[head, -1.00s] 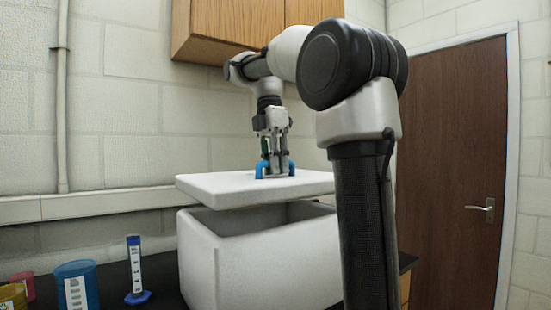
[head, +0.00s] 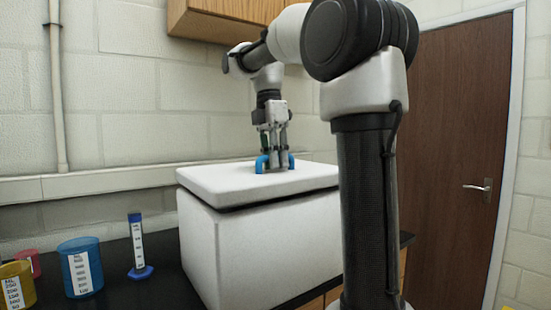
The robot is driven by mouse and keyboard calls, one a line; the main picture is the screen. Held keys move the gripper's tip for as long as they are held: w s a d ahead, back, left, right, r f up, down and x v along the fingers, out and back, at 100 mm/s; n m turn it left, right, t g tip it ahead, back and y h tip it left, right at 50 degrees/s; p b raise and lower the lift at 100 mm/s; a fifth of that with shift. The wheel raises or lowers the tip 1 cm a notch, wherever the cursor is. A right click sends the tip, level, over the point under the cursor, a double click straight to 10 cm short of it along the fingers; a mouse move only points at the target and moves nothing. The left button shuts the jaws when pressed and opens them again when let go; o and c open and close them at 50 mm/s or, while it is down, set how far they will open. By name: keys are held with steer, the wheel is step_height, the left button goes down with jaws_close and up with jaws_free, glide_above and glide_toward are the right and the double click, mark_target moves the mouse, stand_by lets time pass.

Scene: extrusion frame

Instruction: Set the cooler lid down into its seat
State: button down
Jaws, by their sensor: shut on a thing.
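The white cooler lid (head: 225,185) lies across the top of the white cooler box (head: 270,250). A thin dark gap shows under the lid's front edge toward the right, so I cannot tell whether it is fully down in its seat. The lid looks about level and lined up with the box walls. A blue handle (head: 262,165) stands on the lid's top. My gripper (head: 275,166) points down from above and is shut on the handle. The box's opening is hidden under the lid.
On the black bench left of the cooler stand a blue beaker (head: 80,268), a blue-based cylinder (head: 138,250), a yellow beaker (head: 17,284) and a red beaker (head: 30,262). A wooden wall cabinet (head: 225,18) hangs above. A brown door (head: 455,160) is at right.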

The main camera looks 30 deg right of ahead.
steer(key=shift+f, duration=0.75)
stand_by(0.7)
steer(key=c, duration=1.4)
jaws_free()
steer(key=shift+o, duration=0.2)
